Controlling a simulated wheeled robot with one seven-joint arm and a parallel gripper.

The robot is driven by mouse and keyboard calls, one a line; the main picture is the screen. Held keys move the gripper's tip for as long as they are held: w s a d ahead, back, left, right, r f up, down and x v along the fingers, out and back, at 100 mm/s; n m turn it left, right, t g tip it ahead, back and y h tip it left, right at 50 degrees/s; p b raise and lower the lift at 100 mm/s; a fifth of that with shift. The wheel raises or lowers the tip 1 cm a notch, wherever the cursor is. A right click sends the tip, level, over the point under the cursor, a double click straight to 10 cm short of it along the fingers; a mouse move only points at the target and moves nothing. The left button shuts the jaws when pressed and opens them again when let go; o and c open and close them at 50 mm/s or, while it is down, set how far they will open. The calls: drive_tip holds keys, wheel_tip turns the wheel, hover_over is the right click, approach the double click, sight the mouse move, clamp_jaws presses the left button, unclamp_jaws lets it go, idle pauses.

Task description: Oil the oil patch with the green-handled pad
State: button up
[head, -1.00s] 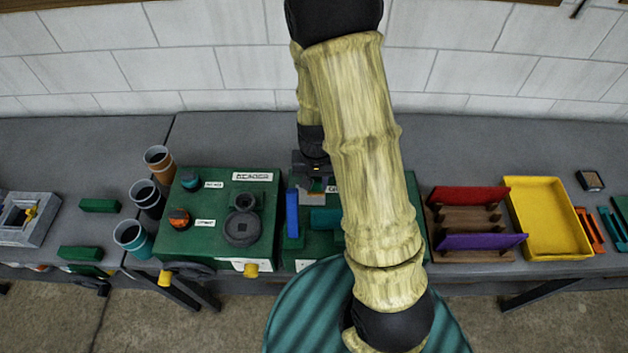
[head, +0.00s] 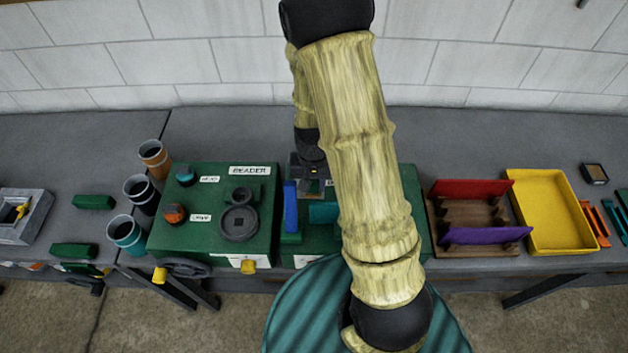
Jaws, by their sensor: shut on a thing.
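My gripper (head: 312,186) is a small dark shape above the back of the right green machine box (head: 408,180), behind my pale arm. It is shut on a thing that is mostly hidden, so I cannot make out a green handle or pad. I cannot pick out the oil patch with certainty. A small pale and brownish area shows just under the fingers. Whether the held thing touches the box is too small to tell.
A blue upright plate (head: 291,207) stands close left of my gripper. The left green box (head: 215,215) carries knobs and a dark round part. Cups (head: 126,232) stand further left. A wooden rack (head: 470,213) and yellow tray (head: 548,212) are at right.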

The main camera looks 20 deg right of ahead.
sight(314, 194)
wheel_tip(314, 194, down, 2)
drive_tip(key=shift+b, duration=0.6)
drive_tip(key=shift+d+f+b, duration=0.1)
drive_tip(key=shift+f+b, duration=0.25)
drive_tip(key=shift+f, duration=0.15)
drive_tip(key=shift+w+f+b, duration=0.1)
drive_tip(key=shift+f+b, duration=0.4)
drive_tip(key=shift+f, duration=0.15)
drive_tip(key=shift+f+b, duration=0.35)
drive_tip(key=shift+w+d+r+p, duration=0.1)
drive_tip(key=shift+w+d+p, duration=0.2)
drive_tip(key=shift+w, duration=0.55)
drive_tip(key=shift+w+d+r+p, duration=0.1)
drive_tip(key=shift+w+d+p, duration=0.2)
drive_tip(key=shift+w, duration=0.55)
drive_tip(key=shift+w+d+f, duration=0.1)
drive_tip(key=shift+w, duration=0.15)
drive_tip(key=shift+w, duration=0.1)
